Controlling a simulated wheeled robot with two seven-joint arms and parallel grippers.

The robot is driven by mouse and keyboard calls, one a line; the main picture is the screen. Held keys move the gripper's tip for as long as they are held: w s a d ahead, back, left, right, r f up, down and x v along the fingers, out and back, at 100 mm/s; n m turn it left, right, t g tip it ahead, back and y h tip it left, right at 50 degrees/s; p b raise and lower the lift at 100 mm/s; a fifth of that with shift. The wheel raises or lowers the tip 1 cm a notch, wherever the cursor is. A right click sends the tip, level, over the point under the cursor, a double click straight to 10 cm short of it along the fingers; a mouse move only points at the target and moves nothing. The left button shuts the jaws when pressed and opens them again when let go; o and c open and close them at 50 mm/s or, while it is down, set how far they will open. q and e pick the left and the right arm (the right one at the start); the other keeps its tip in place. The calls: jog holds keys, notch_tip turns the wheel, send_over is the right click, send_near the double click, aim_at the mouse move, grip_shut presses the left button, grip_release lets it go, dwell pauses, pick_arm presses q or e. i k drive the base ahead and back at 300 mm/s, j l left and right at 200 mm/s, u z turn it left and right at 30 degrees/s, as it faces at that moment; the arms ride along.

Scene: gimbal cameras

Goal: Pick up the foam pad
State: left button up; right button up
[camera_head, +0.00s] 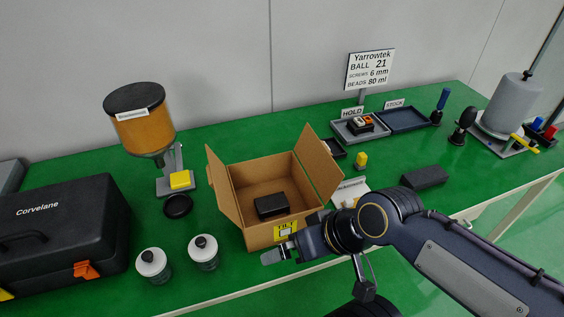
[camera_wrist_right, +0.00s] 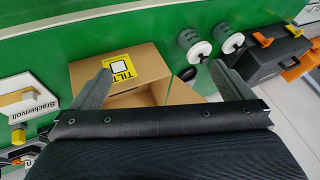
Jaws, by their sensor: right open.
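Two dark blocks could be the foam pad, and I cannot tell which is. One black block (camera_head: 272,206) lies inside the open cardboard box (camera_head: 245,185). The other, a dark grey flat block (camera_head: 425,176), lies on the green table right of the box. My right gripper (camera_head: 280,254) is open and empty at the box's front, near its yellow label. In the right wrist view, the right gripper's fingers (camera_wrist_right: 162,82) are spread, with the cardboard box (camera_wrist_right: 135,85) and its TILT label beyond them. Neither block is clear there. My left gripper is out of view.
White-capped jars (camera_head: 203,252) and a black case (camera_head: 65,235) stand to the left. An orange-filled hopper (camera_head: 145,125) is behind them. Trays (camera_head: 402,118), a sign (camera_head: 370,70) and a grey spool (camera_head: 512,105) stand at the back right. The box flaps stand open.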

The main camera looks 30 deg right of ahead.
aim_at(418, 180)
jog(key=z, duration=2.3)
jog(key=i+l+u, duration=0.1)
jog(key=u, duration=0.35)
jog(key=l+u, duration=0.1)
jog(key=u, duration=0.35)
jog(key=i+l+u, duration=0.1)
jog(key=u, duration=0.3)
jog(key=l+u, duration=0.2)
jog(key=u, duration=0.25)
jog(key=l+u, duration=0.15)
jog(key=u, duration=0.3)
jog(key=k+l+u, duration=0.15)
jog(key=l, duration=0.25)
jog(key=l+u, duration=0.2)
jog(key=l, duration=0.25)
jog(key=k+l+u, duration=0.15)
jog(key=l, duration=0.2)
jog(key=k+l+u, duration=0.2)
jog(key=l, duration=0.2)
jog(key=k+l, duration=0.15)
jog(key=l, duration=0.2)
jog(key=k+l, duration=0.1)
jog(key=l, duration=0.25)
